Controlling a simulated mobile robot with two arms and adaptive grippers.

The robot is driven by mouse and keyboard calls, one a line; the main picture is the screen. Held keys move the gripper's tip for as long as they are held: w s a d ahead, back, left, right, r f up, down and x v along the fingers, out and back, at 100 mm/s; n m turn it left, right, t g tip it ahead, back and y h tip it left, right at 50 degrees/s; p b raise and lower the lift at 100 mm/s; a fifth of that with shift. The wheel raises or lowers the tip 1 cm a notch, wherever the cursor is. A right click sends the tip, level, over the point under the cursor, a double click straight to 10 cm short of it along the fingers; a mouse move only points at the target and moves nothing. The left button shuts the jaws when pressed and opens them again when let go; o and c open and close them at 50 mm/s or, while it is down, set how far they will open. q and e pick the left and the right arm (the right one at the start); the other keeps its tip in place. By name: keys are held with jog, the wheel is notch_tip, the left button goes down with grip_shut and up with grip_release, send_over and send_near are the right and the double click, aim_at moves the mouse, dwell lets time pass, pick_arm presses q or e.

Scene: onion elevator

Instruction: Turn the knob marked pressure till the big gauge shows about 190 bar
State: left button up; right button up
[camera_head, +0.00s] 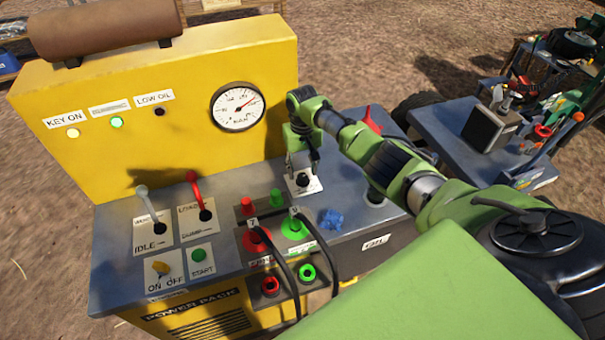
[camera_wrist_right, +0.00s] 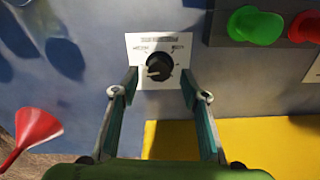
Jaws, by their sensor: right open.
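The pressure knob (camera_wrist_right: 159,66) is a small black dial on a white label plate (camera_wrist_right: 143,42) in the right wrist view; the label's print is too small to read. In the head view the knob (camera_head: 303,180) sits on the grey bench top, below my right gripper (camera_head: 302,170). In the wrist view the right gripper's (camera_wrist_right: 158,88) two fingers are open, one on each side of the knob, with gaps between. The big gauge (camera_head: 238,106) is round and white on the yellow panel. My left gripper is not in view.
Two levers (camera_head: 196,196) stand further left. A red funnel (camera_head: 373,119) stands at the bench's back right.

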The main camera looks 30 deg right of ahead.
aim_at(303, 176)
notch_tip(303, 176, up, 9)
jog(key=shift+r, duration=0.15)
dwell(0.6)
